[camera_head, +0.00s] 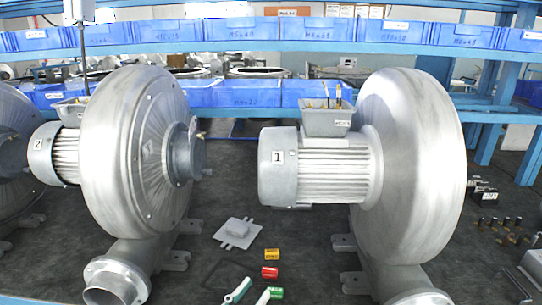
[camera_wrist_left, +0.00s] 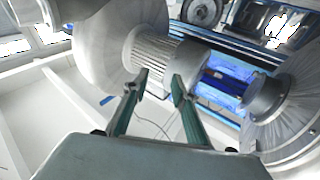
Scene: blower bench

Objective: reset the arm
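My left gripper (camera_head: 255,288) shows at the bottom centre of the head view, with only its pale fingertips in sight. In the left wrist view its two green fingers (camera_wrist_left: 159,84) stand apart with a clear gap and nothing between them. Beyond the fingers is a ribbed motor of a blower. My right gripper is in neither view.
Blower 1 (camera_head: 418,165) and blower 2 (camera_head: 125,150) stand on the dark bench. Between them lie a grey cover plate (camera_head: 238,233) and small yellow (camera_head: 272,254), red (camera_head: 270,272) and green (camera_head: 276,293) blocks. Small bolts (camera_head: 507,222) stand at right. Blue bins (camera_head: 248,93) line the back.

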